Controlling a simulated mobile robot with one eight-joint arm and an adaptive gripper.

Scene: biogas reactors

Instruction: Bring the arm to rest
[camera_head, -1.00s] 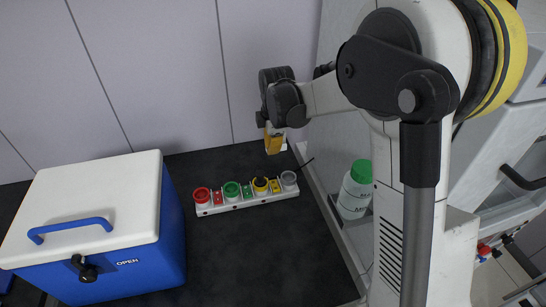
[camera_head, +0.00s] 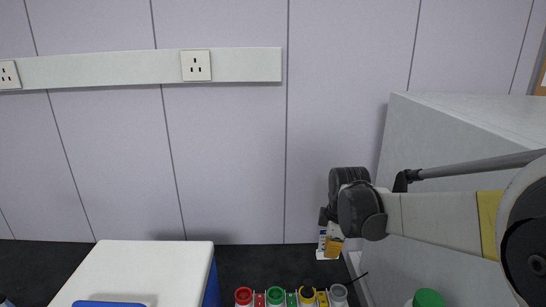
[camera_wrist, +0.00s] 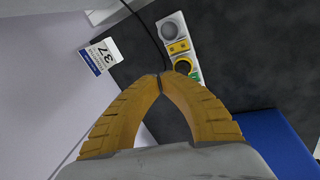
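My arm (camera_head: 435,217) reaches in from the right in the head view, its forearm about level. My gripper (camera_head: 334,250) hangs at its left end with the yellow fingers pointing down, above the back of the dark bench. In the wrist view the yellow fingers of my gripper (camera_wrist: 161,77) curve together and their tips meet. Nothing shows between them.
A strip of coloured buttons (camera_head: 291,298) lies on the bench below my gripper. A white-lidded blue cooler box (camera_head: 140,270) stands left. A green-capped bottle (camera_head: 429,298) is at lower right. The wall (camera_head: 230,160) is behind.

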